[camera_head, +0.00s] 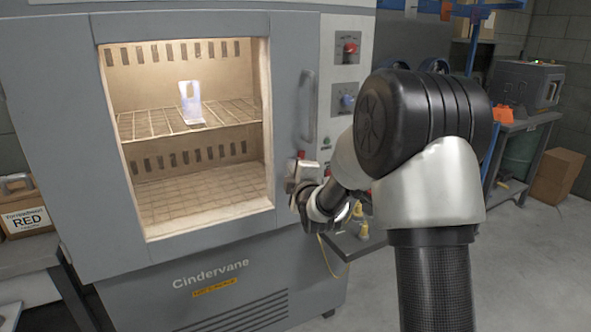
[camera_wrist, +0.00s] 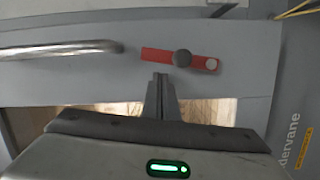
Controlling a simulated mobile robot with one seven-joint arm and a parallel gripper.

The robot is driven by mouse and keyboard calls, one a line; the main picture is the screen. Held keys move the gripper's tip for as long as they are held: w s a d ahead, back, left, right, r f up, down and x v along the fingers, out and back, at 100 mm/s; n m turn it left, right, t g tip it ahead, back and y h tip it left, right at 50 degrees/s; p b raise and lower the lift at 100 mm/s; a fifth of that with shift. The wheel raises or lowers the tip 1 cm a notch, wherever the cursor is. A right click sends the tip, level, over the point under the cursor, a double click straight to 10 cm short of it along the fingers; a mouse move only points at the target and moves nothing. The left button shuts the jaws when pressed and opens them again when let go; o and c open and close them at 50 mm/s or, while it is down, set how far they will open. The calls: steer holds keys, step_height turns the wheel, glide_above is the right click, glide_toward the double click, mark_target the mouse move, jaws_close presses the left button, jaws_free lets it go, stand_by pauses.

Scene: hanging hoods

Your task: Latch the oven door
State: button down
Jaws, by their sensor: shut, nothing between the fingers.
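The oven door (camera_head: 290,60) is a grey panel with a big window and looks flush with the oven front; a slight gap cannot be ruled out. A vertical bar handle (camera_head: 308,108) is on its right side, and it also shows in the wrist view (camera_wrist: 60,49). A red latch bar (camera_wrist: 155,54) with a dark round knob (camera_wrist: 182,58) and a pale disc at one end lies roughly in line with the handle. My gripper (camera_wrist: 160,80) is shut and empty, fingertips right beside the knob; contact cannot be told. In the head view my gripper (camera_head: 300,178) is low at the door's right side.
A control panel with a red knob (camera_head: 350,48) and a blue knob (camera_head: 347,101) is right of the door. Inside, a pale object (camera_head: 190,100) stands on a wire rack. A small shelf (camera_head: 352,244) with yellow items is below my forearm.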

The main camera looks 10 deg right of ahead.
steer(key=shift+w+d+f, duration=0.1)
steer(key=shift+w+d, duration=0.05)
steer(key=shift+d, duration=0.3)
steer(key=shift+d+m, duration=0.25)
steer(key=shift+m, duration=0.05)
steer(key=shift+w+d, duration=0.1)
steer(key=shift+d, duration=0.05)
steer(key=shift+w+d+m+g, duration=0.25)
steer(key=shift+d+m, duration=0.3)
steer(key=shift+m, duration=0.15)
steer(key=shift+w+d+m+g, duration=0.1)
steer(key=shift+d+m+g, duration=0.15)
steer(key=shift+d+m, duration=0.35)
steer(key=w+d+f+m+g+y+p, duration=0.2)
steer(key=d+f+m+p, duration=0.2)
steer(key=m, duration=0.4)
steer(key=shift+d+y+p, duration=0.4)
steer(key=shift+d+p, duration=0.4)
steer(key=shift+p, duration=0.4)
steer(key=shift+d+f, duration=0.1)
steer(key=shift+f, duration=0.1)
